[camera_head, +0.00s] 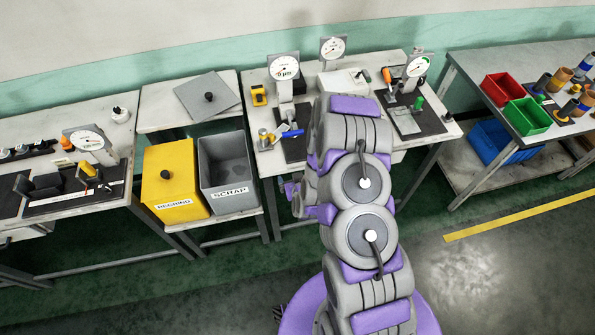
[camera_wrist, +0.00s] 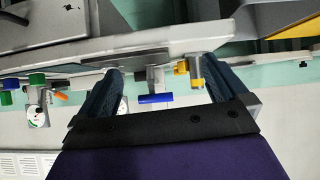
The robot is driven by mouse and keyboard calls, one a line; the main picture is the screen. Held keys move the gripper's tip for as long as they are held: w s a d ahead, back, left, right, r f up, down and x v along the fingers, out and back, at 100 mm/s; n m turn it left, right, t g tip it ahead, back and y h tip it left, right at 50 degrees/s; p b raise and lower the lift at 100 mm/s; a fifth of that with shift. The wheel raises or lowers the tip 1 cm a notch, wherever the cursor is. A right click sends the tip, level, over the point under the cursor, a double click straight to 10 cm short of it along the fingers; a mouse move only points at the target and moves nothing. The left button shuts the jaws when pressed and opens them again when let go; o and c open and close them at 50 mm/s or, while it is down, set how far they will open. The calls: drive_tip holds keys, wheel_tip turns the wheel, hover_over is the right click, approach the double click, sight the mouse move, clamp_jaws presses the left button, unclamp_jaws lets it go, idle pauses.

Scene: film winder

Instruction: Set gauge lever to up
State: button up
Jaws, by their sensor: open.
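A blue-handled lever (camera_head: 291,134) sits at the front edge of the middle bench, below a round dial gauge (camera_head: 285,67). The handle lies nearly level, tilted slightly. In the wrist view, which looks upside down, the blue handle (camera_wrist: 155,98) lies crosswise between the two dark finger pads of my gripper (camera_wrist: 160,78). My gripper is open, with gaps on both sides of the handle; I cannot tell its distance in depth. In the head view my arm hides most of the gripper. A yellow fitting (camera_wrist: 196,71) shows beside the lever, close to one finger.
Another gauge station (camera_head: 415,66) with orange and green handles stands right on the same bench. A yellow bin (camera_head: 172,180) and a grey scrap bin (camera_head: 226,170) stand left. The bench edge (camera_wrist: 150,42) runs close to my fingers. Floor in front is open.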

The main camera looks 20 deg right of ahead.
drive_tip(key=p+v, duration=1)
drive_tip(key=p, duration=0.5)
drive_tip(key=shift+s+r, duration=0.15)
drive_tip(key=shift+s, duration=0.15)
drive_tip(key=shift+a, duration=0.45)
drive_tip(key=shift+d, duration=0.2)
